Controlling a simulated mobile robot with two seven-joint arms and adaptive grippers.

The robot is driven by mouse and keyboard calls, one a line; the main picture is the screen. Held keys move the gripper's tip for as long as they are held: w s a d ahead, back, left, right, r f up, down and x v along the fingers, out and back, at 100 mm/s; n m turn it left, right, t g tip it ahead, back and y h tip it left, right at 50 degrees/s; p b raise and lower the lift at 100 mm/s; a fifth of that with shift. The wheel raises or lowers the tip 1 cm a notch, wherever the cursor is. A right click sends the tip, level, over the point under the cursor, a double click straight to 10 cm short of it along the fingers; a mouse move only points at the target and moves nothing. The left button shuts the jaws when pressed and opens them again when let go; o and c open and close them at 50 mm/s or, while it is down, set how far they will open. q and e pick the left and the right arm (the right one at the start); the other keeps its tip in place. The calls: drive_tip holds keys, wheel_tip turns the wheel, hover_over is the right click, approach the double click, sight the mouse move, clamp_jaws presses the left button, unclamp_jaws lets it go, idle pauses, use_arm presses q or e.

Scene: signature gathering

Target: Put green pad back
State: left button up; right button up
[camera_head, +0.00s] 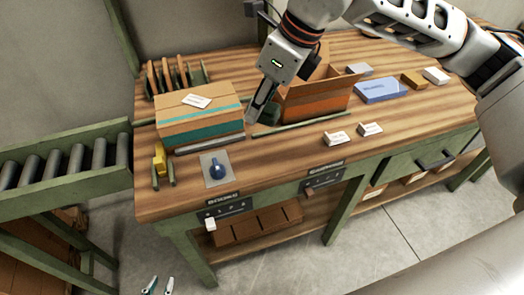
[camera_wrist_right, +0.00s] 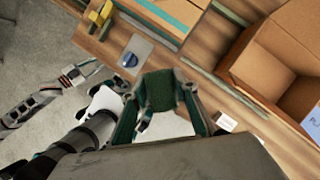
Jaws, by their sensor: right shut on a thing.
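The dark green pad (camera_wrist_right: 160,90) is in the jaws of my right gripper (camera_wrist_right: 161,108) in the right wrist view. In the head view my right gripper (camera_head: 259,108) is over the workbench, just right of the closed cardboard box; the pad is hard to make out there. My left gripper (camera_head: 158,286) shows only its tips at the bottom edge, apart and empty, in front of the bench. It also shows at the left of the right wrist view (camera_wrist_right: 76,77).
The closed box (camera_head: 197,129) and an open box (camera_head: 317,106) stand on the workbench (camera_head: 280,152). A blue knobbed object (camera_head: 217,171) sits on a grey plate near the front left. Two small white cards (camera_head: 336,138) lie near the front edge. A blue box (camera_head: 381,90) lies farther right.

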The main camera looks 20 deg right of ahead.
hover_over(255, 157)
drive_tip(key=s+d, duration=0.1)
wheel_tip(255, 157, down, 9)
drive_tip(key=shift+r, duration=0.15)
use_arm(q)
drive_tip(key=shift+b, duration=0.3)
use_arm(e)
drive_tip(key=shift+f, duration=2.4)
drive_tip(key=shift+f, duration=0.15)
drive_tip(key=o, duration=1)
use_arm(q)
drive_tip(key=shift+w+a+f, duration=0.1)
